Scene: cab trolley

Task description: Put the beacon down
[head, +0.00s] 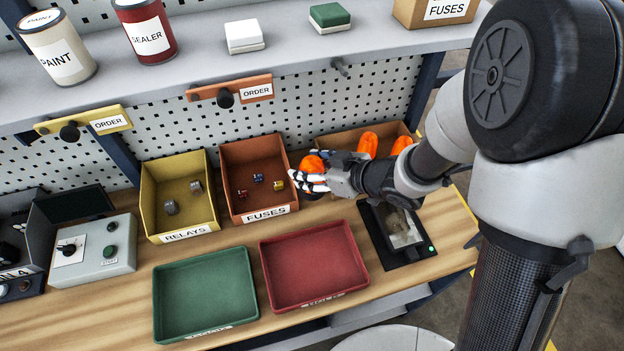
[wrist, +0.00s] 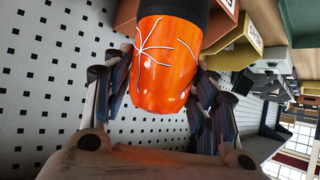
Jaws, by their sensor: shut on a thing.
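An orange beacon (head: 313,162) with a dark base is in my gripper (head: 304,181), just right of the fuses bin. The wrist view shows the beacon (wrist: 166,75) close up, with fingers on both sides of its dome. White crack-like lines run over the orange dome. Its black base (wrist: 180,12) points away from the palm. In the head view the fingers cover part of the beacon, and I cannot tell whether its base touches anything.
An orange-brown bin (head: 340,139) behind my gripper holds more orange beacons (head: 368,143). A fuses bin (head: 259,190) and a yellow relays bin (head: 180,206) stand left. A green tray (head: 205,291) and a red tray (head: 314,266) lie empty in front. A black device (head: 400,238) sits right.

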